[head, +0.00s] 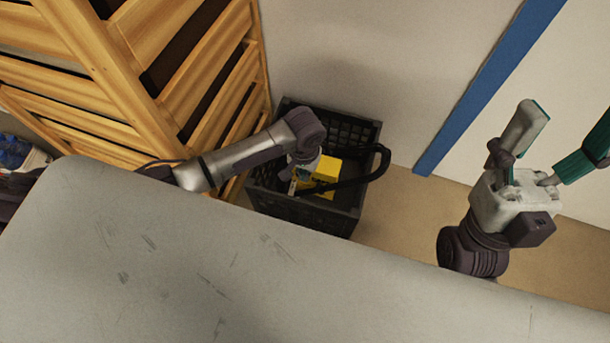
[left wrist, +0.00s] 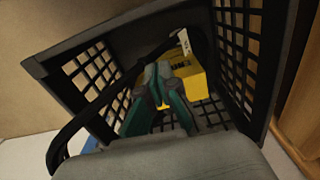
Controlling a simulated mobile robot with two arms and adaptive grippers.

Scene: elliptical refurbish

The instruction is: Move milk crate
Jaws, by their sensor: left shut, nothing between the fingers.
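A black milk crate (head: 300,212) with lattice walls stands on the floor against the wall, beyond the grey surface. In the left wrist view its dark rim and walls (left wrist: 262,75) surround my gripper. A yellow box (head: 326,170) lies inside it; it also shows in the left wrist view (left wrist: 196,82). My left gripper (head: 298,180) reaches down into the crate beside the yellow box. In the left wrist view its teal fingertips (left wrist: 158,78) are together with nothing between them. My right gripper (head: 565,125) is at the right, away from the crate, its fingers spread wide and empty.
A slatted wooden unit (head: 185,65) stands close to the crate's left. A black curved band (head: 372,172) arches over the crate's right side. The grey surface (head: 190,270) fills the foreground. A blue strip (head: 490,90) runs down the wall. Floor shows right of the crate.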

